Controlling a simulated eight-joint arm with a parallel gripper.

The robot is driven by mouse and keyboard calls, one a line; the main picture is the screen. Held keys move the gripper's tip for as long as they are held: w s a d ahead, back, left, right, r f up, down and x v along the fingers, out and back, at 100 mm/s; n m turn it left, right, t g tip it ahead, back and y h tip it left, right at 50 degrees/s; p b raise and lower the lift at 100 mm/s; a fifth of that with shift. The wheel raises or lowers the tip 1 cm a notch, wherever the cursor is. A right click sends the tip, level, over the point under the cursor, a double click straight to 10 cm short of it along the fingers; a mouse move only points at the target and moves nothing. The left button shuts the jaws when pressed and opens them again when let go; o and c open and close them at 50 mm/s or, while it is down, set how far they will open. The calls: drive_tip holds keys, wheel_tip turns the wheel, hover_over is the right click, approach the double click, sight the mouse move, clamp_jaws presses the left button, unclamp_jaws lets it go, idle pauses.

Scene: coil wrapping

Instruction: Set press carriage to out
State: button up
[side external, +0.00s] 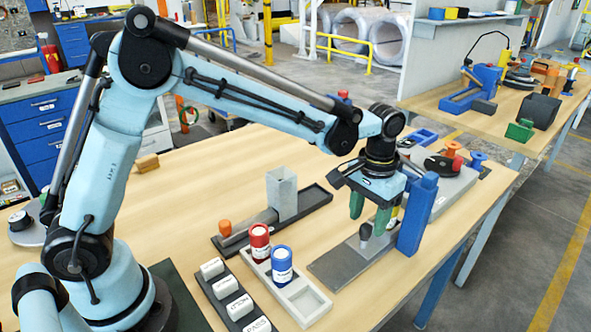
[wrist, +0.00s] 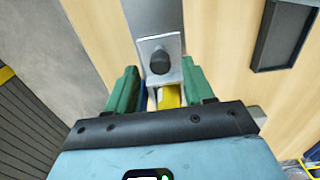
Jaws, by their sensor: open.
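The press has a blue upright column (side external: 415,215) and a flat grey base plate (side external: 335,266) near the table's right edge. A small grey block with a dark knob (side external: 365,232), which looks like the press carriage, sits on the base close to the column. My gripper (side external: 370,213) is open, pointing down just above the knob. In the wrist view its green fingers (wrist: 160,84) stand apart on either side, with the dark knob (wrist: 159,61) just ahead between them. A yellow part (wrist: 169,96) shows behind it. Contact cannot be told.
Left of the press, a light tray (side external: 312,300) holds a red pot (side external: 260,241) and a blue pot (side external: 282,264). A dark rail with an orange handle (side external: 225,228) and a grey upright block (side external: 282,190) lie behind. A spool fixture (side external: 445,165) stands beyond the column.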

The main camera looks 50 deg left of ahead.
sight(367, 226)
drive_tip(key=shift+f, duration=1.55)
clamp_jaws()
